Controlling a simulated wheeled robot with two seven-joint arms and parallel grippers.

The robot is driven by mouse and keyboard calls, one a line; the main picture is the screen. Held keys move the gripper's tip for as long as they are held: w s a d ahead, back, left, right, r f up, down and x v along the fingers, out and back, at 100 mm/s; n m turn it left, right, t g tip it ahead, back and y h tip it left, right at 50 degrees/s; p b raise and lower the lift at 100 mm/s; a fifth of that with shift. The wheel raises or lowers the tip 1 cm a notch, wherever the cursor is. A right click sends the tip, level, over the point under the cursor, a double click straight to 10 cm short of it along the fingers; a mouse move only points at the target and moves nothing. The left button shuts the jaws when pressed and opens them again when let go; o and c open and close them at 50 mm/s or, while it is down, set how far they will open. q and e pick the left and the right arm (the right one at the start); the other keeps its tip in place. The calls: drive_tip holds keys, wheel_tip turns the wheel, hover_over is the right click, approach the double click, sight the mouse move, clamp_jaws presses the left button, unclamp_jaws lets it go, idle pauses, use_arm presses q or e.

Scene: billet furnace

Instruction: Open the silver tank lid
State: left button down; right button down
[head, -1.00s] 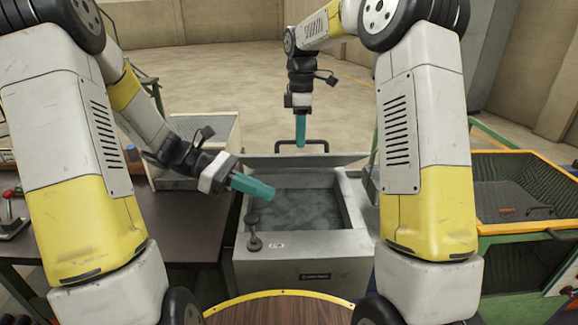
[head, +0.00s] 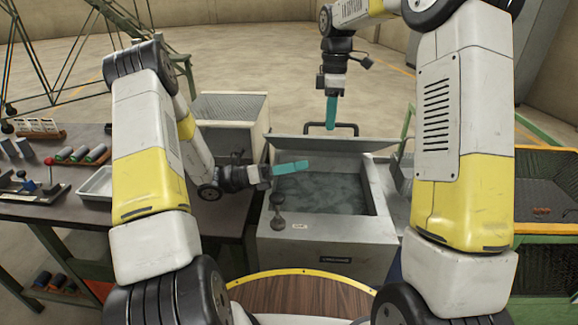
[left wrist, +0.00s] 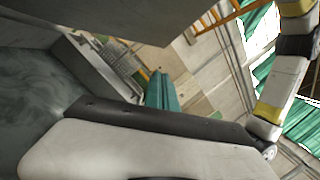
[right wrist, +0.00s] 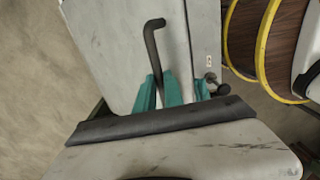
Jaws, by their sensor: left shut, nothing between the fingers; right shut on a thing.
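The silver tank (head: 330,240) stands ahead of me, its top open and grey liquid (head: 318,190) showing inside. Its silver lid (head: 325,144) is raised at the tank's back edge. The lid's dark bar handle (head: 347,126) is on its far side. My right gripper (head: 331,124) comes down from above and is shut on the handle; the right wrist view shows the handle (right wrist: 153,50) between the teal fingers (right wrist: 172,92). My left gripper (head: 304,165) is shut and empty, over the left part of the opening below the lid. The lid's underside (left wrist: 110,15) shows in the left wrist view.
A dark knob (head: 277,210) stands on the tank's front left corner. A workbench (head: 120,175) with tools and a tray (head: 96,184) is at left, with a grey box-like unit (head: 232,120) behind. A yellow-edged bin (head: 550,190) is at right. Floor behind the tank is open.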

sight(327, 139)
drive_tip(key=shift+w+d+f, duration=0.15)
drive_tip(key=shift+w+d, duration=0.1)
use_arm(q)
drive_tip(key=w+d+r, duration=0.3)
drive_tip(key=d+r, duration=0.1)
drive_tip(key=d, duration=0.1)
drive_tip(key=shift+w+r, duration=0.1)
